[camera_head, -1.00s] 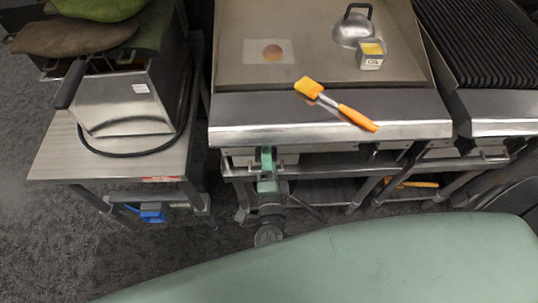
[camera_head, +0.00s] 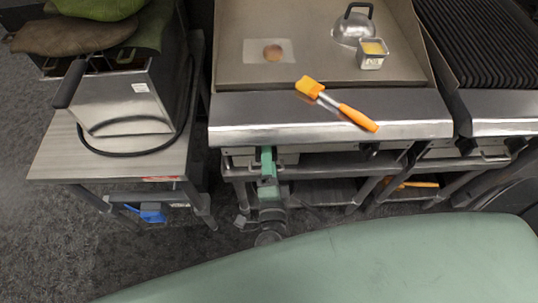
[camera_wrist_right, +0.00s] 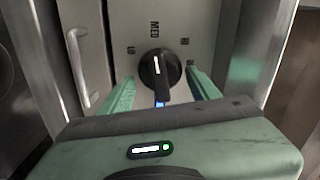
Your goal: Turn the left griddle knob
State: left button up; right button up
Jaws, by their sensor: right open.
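The griddle (camera_head: 330,113) has a black knob (camera_wrist_right: 160,72) on its front panel, seen face-on in the right wrist view, with LO, MED and HI marks around it. The knob's white line points up, near MED. My right gripper (camera_wrist_right: 161,88) is open, with one green finger on each side of the knob. I cannot tell whether the fingers touch it. In the head view the right gripper (camera_head: 267,156) is at the griddle's front, under its left part, and the knob there is hidden. My left gripper is not in view.
An orange brush (camera_head: 338,104) lies on the griddle's front ledge. A patty (camera_head: 273,52), a domed lid (camera_head: 352,29) and a small tin (camera_head: 372,54) are on the plate. A fryer (camera_head: 128,98) stands left on a steel table (camera_head: 60,155). Another black knob (camera_head: 369,149) is farther right.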

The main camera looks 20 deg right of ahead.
jog(key=v, duration=0.6)
jog(key=shift+s+b, duration=0.35)
jog(key=shift+a, duration=0.1)
jog(key=s+a+f+n+g+y+p, duration=0.1)
jog(key=s+f+n+g+y, duration=0.25)
jog(key=f+n, duration=0.6)
jog(key=s+a+f+n+g+y+p, duration=0.1)
jog(key=s+f+n+g+y, duration=0.25)
jog(key=f, duration=1.05)
jog(key=s+d+f+n+g, duration=0.3)
jog(key=s+d+f, duration=0.1)
jog(key=s, duration=0.3)
jog(key=s+d+f+n+g+h, duration=0.1)
jog(key=s+d+f+n+g, duration=0.1)
jog(key=s+d+f, duration=0.3)
jog(key=s+d+f+n+g+h, duration=0.1)
jog(key=s+d+f+n+g, duration=0.2)
jog(key=s+f, duration=0.5)
jog(key=shift+s+d+n+g+p, duration=0.35)
jog(key=shift+s+d+g, duration=0.35)
jog(key=shift+s+d, duration=0.4)
